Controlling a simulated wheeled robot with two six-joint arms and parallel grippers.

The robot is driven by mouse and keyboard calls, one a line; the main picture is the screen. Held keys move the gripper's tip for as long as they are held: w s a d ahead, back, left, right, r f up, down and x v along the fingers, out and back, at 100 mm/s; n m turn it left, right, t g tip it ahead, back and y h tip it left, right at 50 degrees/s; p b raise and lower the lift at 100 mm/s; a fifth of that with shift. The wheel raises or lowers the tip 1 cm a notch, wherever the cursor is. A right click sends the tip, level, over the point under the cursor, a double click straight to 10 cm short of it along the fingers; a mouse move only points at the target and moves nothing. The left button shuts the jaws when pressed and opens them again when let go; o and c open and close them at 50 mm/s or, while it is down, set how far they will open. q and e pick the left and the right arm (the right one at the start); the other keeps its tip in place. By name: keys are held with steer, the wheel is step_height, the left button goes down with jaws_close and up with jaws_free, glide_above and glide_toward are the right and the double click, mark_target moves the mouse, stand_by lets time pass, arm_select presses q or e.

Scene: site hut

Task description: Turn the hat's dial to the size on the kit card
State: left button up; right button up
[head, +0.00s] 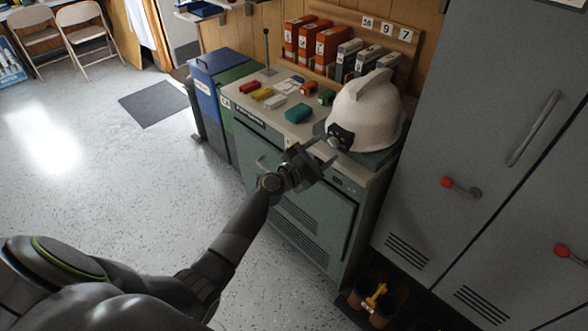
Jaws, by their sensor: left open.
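The white hard hat (366,112) stands on the right end of the counter, on a low green-grey base. Its dark dial unit (342,137) faces front-left, with a small pale knob at its left side. My left gripper (321,152) is open and empty just in front of and below the dial. Its fingertips are close to the knob, but I cannot tell whether they touch it. A white card (289,86) lies among small items on the counter; its print is too small to read, and I cannot tell whether it is the kit card. My right gripper is out of view.
Red, yellow, white and teal blocks (298,113) lie on the counter (270,127) left of the hat. Orange and grey binders (331,47) stand behind, below number tiles (386,27). A grey locker (470,130) closes off the right. The floor at left is open.

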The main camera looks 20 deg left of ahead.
arm_select(q)
steer(key=v, duration=1.5)
steer(key=shift+b, duration=0.3)
steer(key=shift+s, duration=0.1)
steer(key=s+a+f+m+g+y, duration=0.2)
steer(key=s+f+m+g, duration=0.15)
steer(key=f, duration=0.75)
steer(key=s+a+f+m+g+y, duration=0.25)
steer(key=s+f, duration=0.25)
steer(key=f, duration=0.5)
steer(key=s+a+f+m+g+y, duration=0.15)
steer(key=s+f+m, duration=0.3)
steer(key=f, duration=0.65)
steer(key=s+f+m+g, duration=0.4)
steer(key=s+f+m, duration=0.3)
steer(key=s, duration=0.9)
steer(key=s+d+f+m+g+y, duration=0.1)
steer(key=s+f+m+g, duration=0.3)
steer(key=s, duration=1.2)
step_height(320, 180, down, 6)
steer(key=m, duration=0.4)
steer(key=shift+d, duration=0.3)
steer(key=shift+f, duration=0.1)
steer(key=shift+c, duration=0.4)
